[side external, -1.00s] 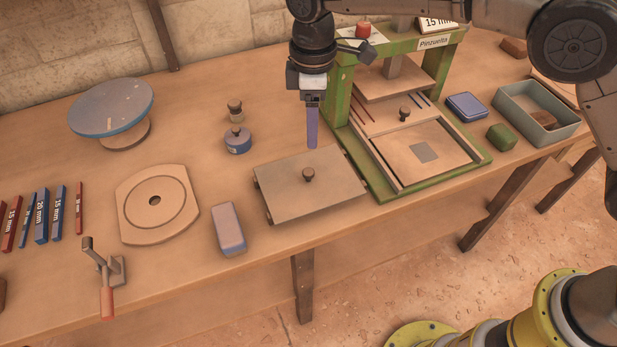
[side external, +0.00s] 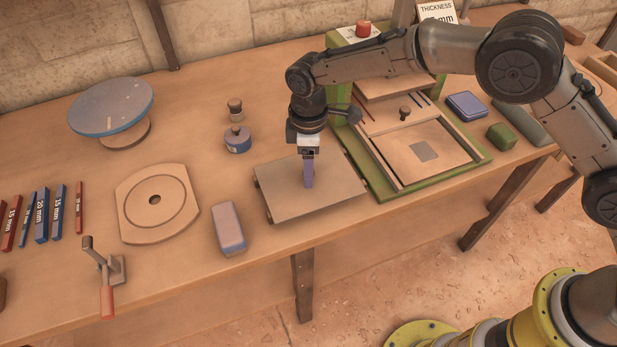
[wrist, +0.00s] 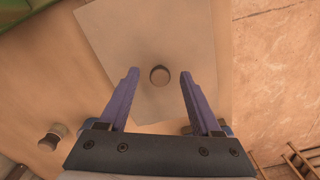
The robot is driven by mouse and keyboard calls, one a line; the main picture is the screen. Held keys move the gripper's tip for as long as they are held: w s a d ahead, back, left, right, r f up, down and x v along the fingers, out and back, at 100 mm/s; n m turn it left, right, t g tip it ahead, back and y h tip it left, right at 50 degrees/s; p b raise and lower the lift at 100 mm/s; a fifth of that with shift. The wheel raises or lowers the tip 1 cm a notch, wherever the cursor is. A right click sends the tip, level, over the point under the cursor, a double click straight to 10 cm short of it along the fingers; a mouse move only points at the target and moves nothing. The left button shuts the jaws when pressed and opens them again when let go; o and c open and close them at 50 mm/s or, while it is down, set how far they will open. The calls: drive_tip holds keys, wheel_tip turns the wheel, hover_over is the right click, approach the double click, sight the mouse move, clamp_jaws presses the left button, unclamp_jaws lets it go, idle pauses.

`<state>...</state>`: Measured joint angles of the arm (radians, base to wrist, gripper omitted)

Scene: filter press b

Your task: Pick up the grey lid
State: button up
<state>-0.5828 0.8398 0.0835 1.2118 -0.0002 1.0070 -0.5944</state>
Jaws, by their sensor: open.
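The grey lid (side external: 282,193) is a flat rectangular plate lying near the front of the table, left of the green press. Its small round brown knob (wrist: 159,75) shows at the middle of the plate in the wrist view, where the lid (wrist: 190,40) fills the upper centre. In the side view the knob is hidden behind the fingers. My gripper (side external: 309,186) points straight down over the lid's middle. In the wrist view its two purple fingers (wrist: 158,76) are open and apart, with the knob between their tips as seen from above. I cannot tell whether they touch anything.
The green press (side external: 385,195) with its wooden tray stands close to the right. A grey-blue block (side external: 229,228) lies just left of the lid. A round blue pot (side external: 237,140) and a small knobbed weight (side external: 235,107) stand behind it. The table edge is close in front.

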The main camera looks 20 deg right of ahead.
drive_tip(key=shift+f, duration=0.1)
drive_tip(key=shift+c, duration=0.2)
clamp_jaws()
